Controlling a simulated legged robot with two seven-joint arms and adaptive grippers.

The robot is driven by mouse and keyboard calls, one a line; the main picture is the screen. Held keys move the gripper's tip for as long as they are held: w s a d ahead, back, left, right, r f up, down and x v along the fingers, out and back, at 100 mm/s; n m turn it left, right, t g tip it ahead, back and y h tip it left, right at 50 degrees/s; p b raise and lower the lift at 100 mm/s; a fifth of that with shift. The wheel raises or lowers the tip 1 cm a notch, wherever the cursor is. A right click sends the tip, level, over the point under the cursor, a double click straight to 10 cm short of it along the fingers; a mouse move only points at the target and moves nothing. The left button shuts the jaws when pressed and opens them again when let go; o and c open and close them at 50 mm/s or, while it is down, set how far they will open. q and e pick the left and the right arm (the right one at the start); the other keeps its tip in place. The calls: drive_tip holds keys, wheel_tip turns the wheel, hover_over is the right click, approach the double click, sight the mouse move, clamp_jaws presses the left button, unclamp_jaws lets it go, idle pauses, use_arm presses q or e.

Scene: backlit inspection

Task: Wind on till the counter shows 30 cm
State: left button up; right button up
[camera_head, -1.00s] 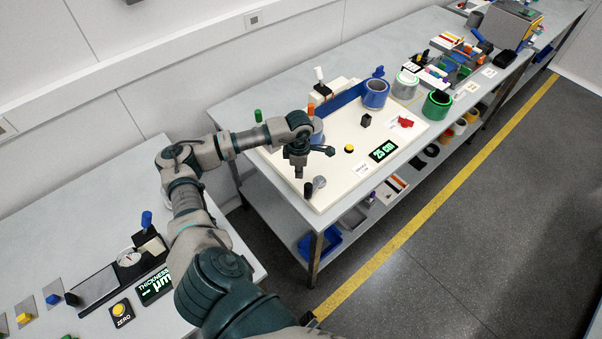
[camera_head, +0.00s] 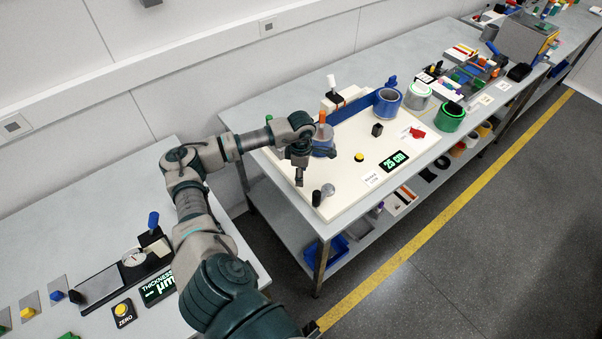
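The counter (camera_head: 394,161) on the cream winding board (camera_head: 345,185) reads 25 cm in green digits. A silver hub (camera_head: 328,189) with a black knob (camera_head: 317,198) beside it sits at the board's near left corner. A blue reel (camera_head: 322,147) stands behind my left wrist, partly hidden by it. A blue band (camera_head: 351,110) runs from there toward a blue roll (camera_head: 388,102) at the back. My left gripper (camera_head: 299,179) points down above the board's left edge, just up and left of the black knob, apparently apart from it. Its finger opening is too small to judge. My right gripper is out of view.
A yellow button (camera_head: 359,157), black block (camera_head: 377,130) and red piece (camera_head: 416,132) are on the board. A thickness gauge (camera_head: 134,258) is on the near left table. Floor at the right is clear.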

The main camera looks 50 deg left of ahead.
use_arm(q)
drive_tip(key=shift+r, duration=0.1)
idle(0.5)
wheel_tip(320, 180, up, 8)
drive_tip(key=p, duration=0.5)
drive_tip(key=shift+p, duration=0.3)
